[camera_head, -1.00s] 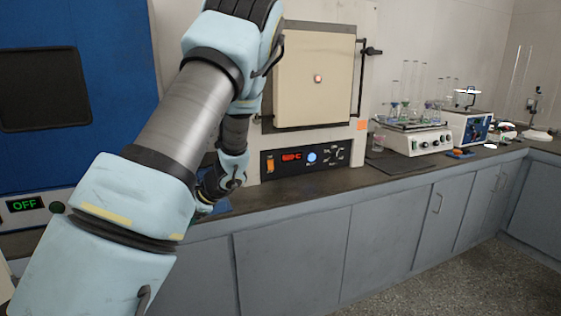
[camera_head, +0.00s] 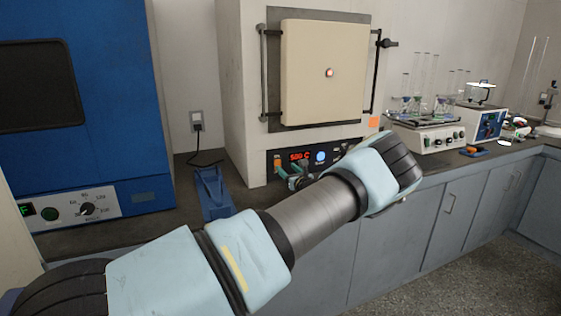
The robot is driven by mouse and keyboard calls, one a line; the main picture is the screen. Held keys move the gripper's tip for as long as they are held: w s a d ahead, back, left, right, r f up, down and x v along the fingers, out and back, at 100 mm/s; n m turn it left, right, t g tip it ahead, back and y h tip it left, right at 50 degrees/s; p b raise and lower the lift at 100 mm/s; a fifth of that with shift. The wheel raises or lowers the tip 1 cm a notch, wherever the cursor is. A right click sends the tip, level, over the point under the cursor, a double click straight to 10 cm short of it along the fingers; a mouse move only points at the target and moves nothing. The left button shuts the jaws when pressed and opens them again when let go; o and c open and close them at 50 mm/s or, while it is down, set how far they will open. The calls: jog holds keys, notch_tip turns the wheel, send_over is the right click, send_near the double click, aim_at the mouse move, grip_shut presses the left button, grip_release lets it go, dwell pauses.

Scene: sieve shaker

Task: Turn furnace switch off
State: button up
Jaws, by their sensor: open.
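The furnace (camera_head: 325,75) stands on the bench with its beige door shut. Its black control panel shows a lit red display (camera_head: 299,156) that seems to read 500 C, and a lit blue button (camera_head: 320,157). The orange furnace switch (camera_head: 277,163) is at the panel's left end, partly covered; its position is too small to tell. My gripper (camera_head: 284,173) is open in front of the panel's left part, just beside the switch. Whether it touches the switch cannot be told. My wrist and forearm hide the panel's right part.
A blue oven (camera_head: 85,110) stands at left. A blue stand-like object (camera_head: 212,192) lies on the bench between it and the furnace. A shaker with glassware (camera_head: 430,135) stands at right. The bench front edge runs below my arm.

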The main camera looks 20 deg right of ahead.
aim_at(278, 160)
jog(key=w, duration=0.2)
jog(key=w+p, duration=0.1)
jog(key=w, duration=0.1)
jog(key=w+a, duration=0.1)
jog(key=w, duration=0.2)
jog(key=shift+c, duration=0.4)
grip_shut()
